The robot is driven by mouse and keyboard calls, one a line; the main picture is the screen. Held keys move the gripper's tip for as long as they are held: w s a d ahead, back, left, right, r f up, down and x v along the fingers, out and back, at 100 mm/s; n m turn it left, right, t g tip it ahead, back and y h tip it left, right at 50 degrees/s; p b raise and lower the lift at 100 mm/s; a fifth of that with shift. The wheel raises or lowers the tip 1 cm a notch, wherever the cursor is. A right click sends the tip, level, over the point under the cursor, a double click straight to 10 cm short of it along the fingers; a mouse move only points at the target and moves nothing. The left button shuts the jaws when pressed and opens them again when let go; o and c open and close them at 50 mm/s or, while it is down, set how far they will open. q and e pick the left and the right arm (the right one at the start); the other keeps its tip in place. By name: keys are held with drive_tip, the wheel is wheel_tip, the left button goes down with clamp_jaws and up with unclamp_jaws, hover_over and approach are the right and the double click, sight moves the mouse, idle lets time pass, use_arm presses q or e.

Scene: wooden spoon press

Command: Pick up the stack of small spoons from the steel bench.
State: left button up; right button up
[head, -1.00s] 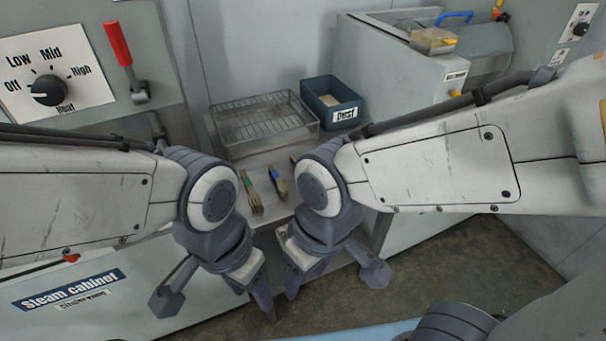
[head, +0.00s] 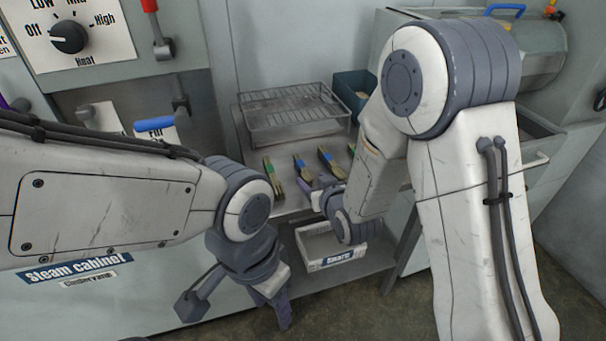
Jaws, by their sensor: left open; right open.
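Three narrow bundles lie side by side on the steel bench (head: 290,206): a green-marked stack (head: 274,176), a blue-marked stack (head: 301,171) and a right-hand stack (head: 331,164). I cannot tell from their size which one holds the small spoons. My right gripper (head: 316,190) is open and low over the front of the bench, close to the near ends of the blue-marked and right-hand stacks. Whether it touches them is unclear, as my wrist hides part of it. My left gripper (head: 277,309) is open and empty, pointing down in front of the bench.
A wire-rack tray (head: 295,118) stands behind the stacks, with a dark blue bin (head: 353,86) to its right, partly hidden by my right arm. A white labelled bin (head: 338,258) sits on the lower shelf. The steam cabinet (head: 150,295) stands at the left.

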sight(304, 170)
drive_tip(key=x, duration=0.8)
drive_tip(key=shift+w+r+p, duration=0.2)
drive_tip(key=shift+w+p, duration=0.1)
drive_tip(key=shift+w, duration=0.15)
clamp_jaws()
